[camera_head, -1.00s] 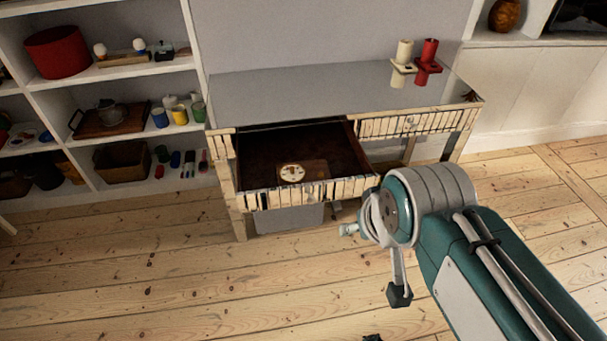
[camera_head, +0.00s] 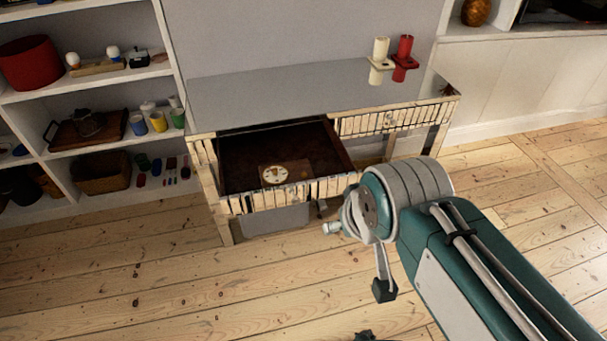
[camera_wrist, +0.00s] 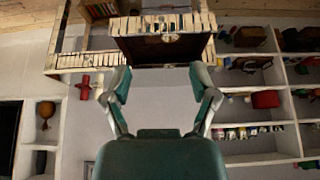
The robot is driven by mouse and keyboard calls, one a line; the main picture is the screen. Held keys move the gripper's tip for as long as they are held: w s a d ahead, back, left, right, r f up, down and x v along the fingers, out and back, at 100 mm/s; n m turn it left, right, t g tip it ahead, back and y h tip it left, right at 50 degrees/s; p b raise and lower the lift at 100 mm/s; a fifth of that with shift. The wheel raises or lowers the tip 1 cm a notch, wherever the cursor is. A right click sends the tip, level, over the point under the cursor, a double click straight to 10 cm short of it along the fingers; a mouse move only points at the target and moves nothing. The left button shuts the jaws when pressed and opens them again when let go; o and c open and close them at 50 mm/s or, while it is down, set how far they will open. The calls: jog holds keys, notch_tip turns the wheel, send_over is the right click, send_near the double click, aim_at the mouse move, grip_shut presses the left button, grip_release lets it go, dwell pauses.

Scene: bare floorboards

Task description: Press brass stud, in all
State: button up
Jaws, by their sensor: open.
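A round white dial (camera_head: 275,175) on a wooden block (camera_head: 298,170) lies in the open drawer (camera_head: 238,158) of a grey-topped desk (camera_head: 270,95). I cannot make out a brass stud on it or elsewhere; it is too small or hidden. In the wrist view the scene is upside down. My gripper (camera_wrist: 160,73) is open and empty there, its two fingers spread below the drawer front (camera_wrist: 160,24). In the head view my arm stands at the right, in front of the desk, and my gripper's fingers are not clear.
A cream candle holder (camera_head: 380,62) and a red one (camera_head: 403,60) stand at the desk's back right. White shelves (camera_head: 90,80) at the left hold cups, a red drum (camera_head: 28,62) and a basket (camera_head: 102,172). The floorboards (camera_head: 120,270) in front are mostly clear.

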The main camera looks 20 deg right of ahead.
grip_shut()
dwell(1.1)
